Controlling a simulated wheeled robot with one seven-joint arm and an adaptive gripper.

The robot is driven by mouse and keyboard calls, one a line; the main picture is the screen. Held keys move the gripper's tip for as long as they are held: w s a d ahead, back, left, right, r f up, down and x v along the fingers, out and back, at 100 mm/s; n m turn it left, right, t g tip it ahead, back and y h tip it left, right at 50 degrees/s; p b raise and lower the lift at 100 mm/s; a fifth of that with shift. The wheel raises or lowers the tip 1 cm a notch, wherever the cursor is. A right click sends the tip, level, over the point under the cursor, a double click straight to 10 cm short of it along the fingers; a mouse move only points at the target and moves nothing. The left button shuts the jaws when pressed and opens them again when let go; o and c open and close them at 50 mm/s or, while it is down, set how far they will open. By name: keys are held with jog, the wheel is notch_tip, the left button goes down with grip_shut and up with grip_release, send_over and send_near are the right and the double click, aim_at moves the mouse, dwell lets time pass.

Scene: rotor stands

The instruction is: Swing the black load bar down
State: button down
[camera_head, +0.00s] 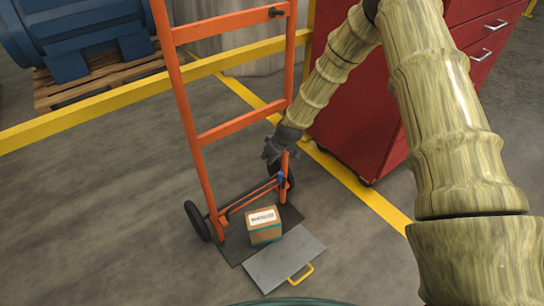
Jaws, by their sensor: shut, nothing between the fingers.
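An orange hand truck (178,95) stands upright on the floor, with a dark toe plate (232,246) at its foot. I cannot pick out the black load bar with certainty. A small blue part (281,180) sits low at the right rail. My gripper (269,155) is shut and empty, beside the right rail and above the blue part. The arm comes down from the upper right, and I cannot tell whether the gripper touches the rail.
A cardboard box (264,230) stands on the toe plate. A grey plate with a yellow handle (300,274) lies in front. A red drawer cabinet (355,130) is close on the right. A yellow rail (70,120) runs behind. The floor at left is clear.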

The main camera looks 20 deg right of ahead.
jog(key=shift+s+d+f+b, duration=0.4)
jog(key=shift+s+d+f, duration=0.1)
jog(key=shift+s, duration=0.2)
jog(key=shift+s+d+f+b, duration=0.4)
jog(key=shift+s+f, duration=0.1)
jog(key=shift+s, duration=0.15)
jog(key=shift+s+f, duration=0.1)
jog(key=shift+s, duration=0.05)
